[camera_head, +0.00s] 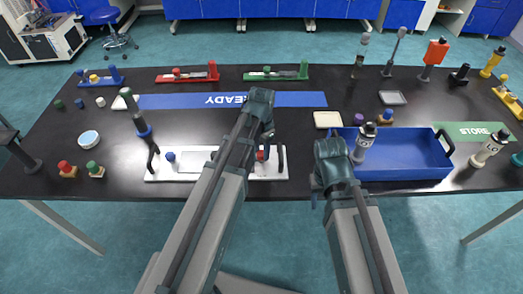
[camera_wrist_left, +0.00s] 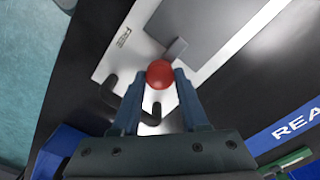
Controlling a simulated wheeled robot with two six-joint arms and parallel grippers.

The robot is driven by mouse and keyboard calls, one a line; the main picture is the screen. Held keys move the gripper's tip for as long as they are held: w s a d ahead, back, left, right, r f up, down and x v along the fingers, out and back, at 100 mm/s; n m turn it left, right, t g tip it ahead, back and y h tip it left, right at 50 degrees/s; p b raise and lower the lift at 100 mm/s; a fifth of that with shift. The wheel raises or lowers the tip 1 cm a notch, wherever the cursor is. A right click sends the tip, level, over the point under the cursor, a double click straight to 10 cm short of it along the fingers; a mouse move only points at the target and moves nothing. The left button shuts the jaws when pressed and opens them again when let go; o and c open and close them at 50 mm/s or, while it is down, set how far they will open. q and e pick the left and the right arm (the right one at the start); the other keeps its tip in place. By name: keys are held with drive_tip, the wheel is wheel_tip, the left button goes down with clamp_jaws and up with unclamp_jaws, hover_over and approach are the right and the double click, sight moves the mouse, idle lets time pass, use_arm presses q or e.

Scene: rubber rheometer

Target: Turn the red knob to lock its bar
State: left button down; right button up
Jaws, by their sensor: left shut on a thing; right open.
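The red knob (camera_head: 261,155) is at the right end of a white base plate (camera_head: 152,177) near the table's front edge. In the left wrist view the red knob (camera_wrist_left: 159,74) sits between the two fingers of my left gripper (camera_wrist_left: 158,80), which is shut on it. A grey bar (camera_wrist_left: 176,49) joins the knob's far side there. In the head view my left gripper (camera_head: 265,143) reaches down at the knob, partly hidden by its arm. A blue knob (camera_head: 171,157) stands at the plate's left end. My right gripper (camera_head: 316,190) is open, mostly hidden behind its arm, left of the blue tray.
Black handles (camera_head: 152,153) rise at the plate's ends. A blue tray (camera_head: 410,175) holding a weight-like piece stands to the right. The blue READY strip (camera_head: 300,99) lies behind the plate. Red (camera_head: 187,75) and green (camera_head: 275,73) fixtures stand at the back.

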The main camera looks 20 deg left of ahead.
sight(262, 153)
use_arm(q)
drive_tip(key=shift+c, duration=2.1)
unclamp_jaws()
wheel_tip(262, 153, up, 14)
drive_tip(key=p, duration=1.4)
drive_tip(key=shift+f, duration=0.1)
drive_tip(key=s+d+n+y+b, duration=0.1)
drive_tip(key=s+d+n, duration=0.1)
drive_tip(key=s+d, duration=0.8)
drive_tip(key=s+f, duration=0.1)
drive_tip(key=s, duration=0.3)
drive_tip(key=shift+s+d, duration=0.15)
drive_tip(key=shift+d, duration=0.05)
